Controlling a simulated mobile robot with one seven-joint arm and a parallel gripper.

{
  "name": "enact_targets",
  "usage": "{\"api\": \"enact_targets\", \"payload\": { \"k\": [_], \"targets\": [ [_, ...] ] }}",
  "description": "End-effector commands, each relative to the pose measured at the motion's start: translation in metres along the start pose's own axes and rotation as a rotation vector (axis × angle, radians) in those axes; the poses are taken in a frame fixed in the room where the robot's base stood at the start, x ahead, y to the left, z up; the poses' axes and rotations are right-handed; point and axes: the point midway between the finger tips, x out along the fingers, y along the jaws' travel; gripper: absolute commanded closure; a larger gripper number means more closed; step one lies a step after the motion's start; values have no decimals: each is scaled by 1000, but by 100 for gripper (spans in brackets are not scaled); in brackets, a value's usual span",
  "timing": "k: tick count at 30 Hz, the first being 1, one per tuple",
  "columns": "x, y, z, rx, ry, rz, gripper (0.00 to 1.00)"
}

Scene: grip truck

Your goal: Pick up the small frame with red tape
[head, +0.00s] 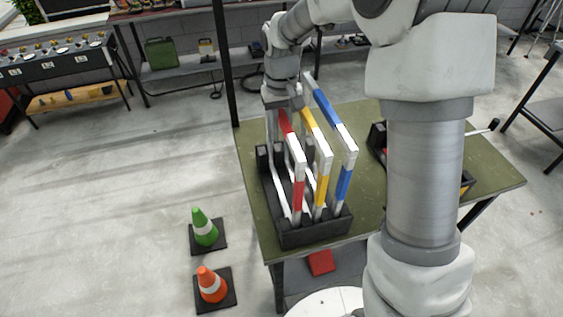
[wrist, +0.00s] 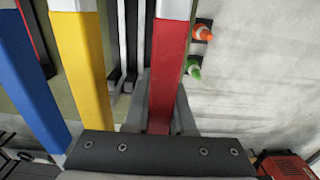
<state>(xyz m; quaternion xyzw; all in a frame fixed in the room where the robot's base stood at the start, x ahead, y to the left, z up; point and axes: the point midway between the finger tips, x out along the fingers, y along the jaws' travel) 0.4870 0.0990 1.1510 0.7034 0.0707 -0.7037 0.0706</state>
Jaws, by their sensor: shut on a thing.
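The small frame with red tape (head: 298,193) stands upright at the left of the row in a black slotted rack (head: 303,238). My gripper (wrist: 165,112) is shut on its red-taped bar, with one finger on each side of it in the wrist view. In the head view my gripper (head: 277,115) is at the frame's far upper end. The frame with yellow tape (head: 322,188) and the taller frame with blue tape (head: 343,183) stand beside it, to the right. The red frame's lower end is partly hidden by the rack.
The rack stands on a green table (head: 375,208); a dark tray (head: 377,138) is partly hidden behind my arm. A green cone (head: 204,227) and an orange cone (head: 211,285) stand on the floor at left. The yellow frame is close beside my gripper.

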Motion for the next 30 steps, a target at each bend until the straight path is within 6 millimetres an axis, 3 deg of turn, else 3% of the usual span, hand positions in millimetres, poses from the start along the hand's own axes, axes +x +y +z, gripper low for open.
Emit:
{"api": "enact_targets", "payload": {
  "k": [30],
  "targets": [
    [-7,0,-1,0,3,0,100]
  ]
}}
